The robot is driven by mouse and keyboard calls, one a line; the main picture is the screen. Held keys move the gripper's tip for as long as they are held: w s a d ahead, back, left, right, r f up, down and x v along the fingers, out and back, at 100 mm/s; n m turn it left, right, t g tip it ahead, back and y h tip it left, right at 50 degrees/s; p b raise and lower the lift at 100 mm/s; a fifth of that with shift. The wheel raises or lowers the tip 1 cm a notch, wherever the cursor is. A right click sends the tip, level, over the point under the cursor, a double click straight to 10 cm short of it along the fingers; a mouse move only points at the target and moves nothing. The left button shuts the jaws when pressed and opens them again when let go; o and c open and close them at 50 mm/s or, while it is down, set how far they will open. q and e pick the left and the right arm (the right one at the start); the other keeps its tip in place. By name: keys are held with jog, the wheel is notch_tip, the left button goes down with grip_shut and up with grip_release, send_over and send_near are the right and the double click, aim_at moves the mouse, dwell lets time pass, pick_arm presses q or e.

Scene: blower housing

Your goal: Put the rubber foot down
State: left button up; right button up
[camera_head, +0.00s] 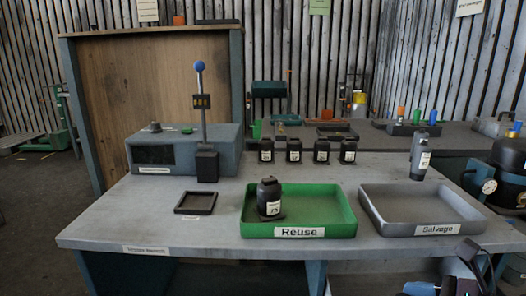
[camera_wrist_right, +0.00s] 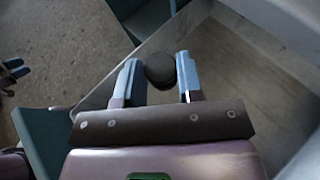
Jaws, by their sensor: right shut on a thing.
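The rubber foot (camera_wrist_right: 160,71) is a small, dark, round piece in the right wrist view. My right gripper (camera_wrist_right: 159,78) is shut on it, with one blue finger on each side. In the head view, blue fingers of my right gripper (camera_head: 420,289) show at the bottom edge, in front of and below the bench top. The foot cannot be made out there. At the left edge of the right wrist view, small blue fingers look like my left gripper (camera_wrist_right: 14,70); their opening is unclear.
The bench (camera_head: 130,208) carries a green Reuse tray (camera_head: 345,228) holding one dark bottle-like part (camera_head: 269,197). A grey Salvage tray (camera_head: 470,228) stands right of it. A small black square tray (camera_head: 195,203) lies left. Several dark parts stand behind. The bench's front left is clear.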

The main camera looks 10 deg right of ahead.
jog(key=shift+s+a+r+m+t+h+p, duration=0.85)
jog(key=shift+r+m+t+h+p, duration=0.55)
jog(key=shift+r+m+h+p, duration=2.75)
jog(key=shift+s+a+p, duration=1.3)
jog(key=shift+a+p, duration=1.55)
jog(key=shift+a, duration=1.75)
pick_arm(q)
notch_tip(320, 180, up, 9)
jog(key=a+n, duration=0.1)
jog(key=shift+s+f+n, duration=0.2)
jog(key=shift+s+n, duration=0.2)
jog(key=shift+s, duration=0.05)
pick_arm(e)
jog(key=shift+n, duration=0.25)
jog(key=f, duration=0.1)
jog(key=s+f, duration=0.1)
jog(key=f, duration=0.1)
jog(key=s+f, duration=0.1)
jog(key=f, duration=0.1)
